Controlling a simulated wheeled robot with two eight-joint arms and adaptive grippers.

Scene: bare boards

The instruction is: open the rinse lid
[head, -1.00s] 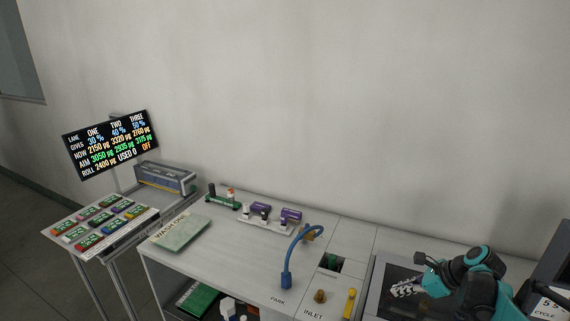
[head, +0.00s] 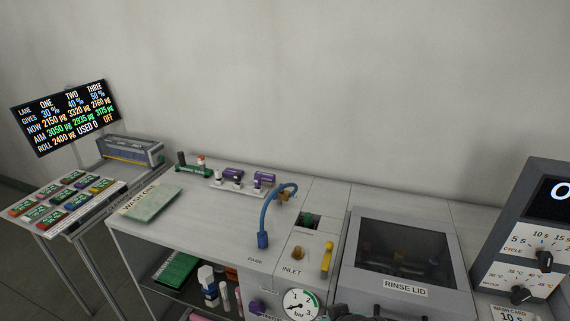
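The rinse lid (head: 457,276) is a grey-framed cover with a dark see-through window, at the lower right in the head view. It looks shut. Its front edge carries a white RINSE LID label. Dim brownish shapes show through the window. A dark sliver of my own arm pokes in at the bottom edge, just below the lid's front left corner. No gripper fingers can be made out there. My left gripper is out of the picture.
A dial box (head: 518,234) stands right of the lid. Left of it are an inlet panel with a yellow handle (head: 326,259), a pressure gauge (head: 300,305) and a blue hose (head: 264,222).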

